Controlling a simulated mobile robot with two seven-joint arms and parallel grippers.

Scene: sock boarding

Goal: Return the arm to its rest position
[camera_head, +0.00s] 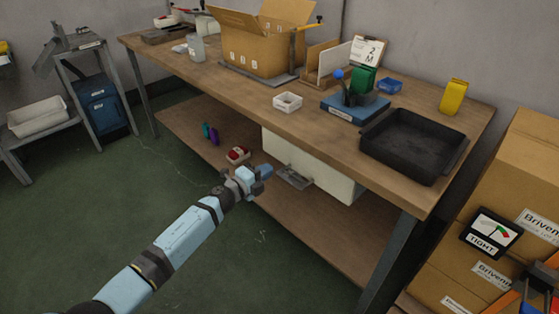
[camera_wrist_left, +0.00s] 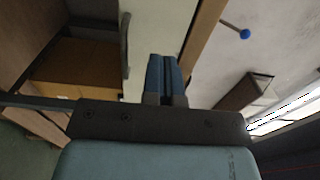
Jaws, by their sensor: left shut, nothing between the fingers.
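My left arm reaches in from the bottom left of the head view. My left gripper (camera_head: 265,170) is shut and empty, in front of the bench's near side, below the level of the worktop. In the left wrist view its two blue fingers (camera_wrist_left: 165,62) lie side by side, closed together, with a cream panel behind them. My right gripper does not show in either view.
The wooden bench (camera_head: 215,80) carries a cardboard box (camera_head: 248,50), a black tray (camera_head: 405,150) and a blue stand (camera_head: 345,108). A cream cabinet (camera_head: 325,175) hangs under it. Cartons (camera_head: 520,180) stand at right. Green floor (camera_head: 60,220) is open at left.

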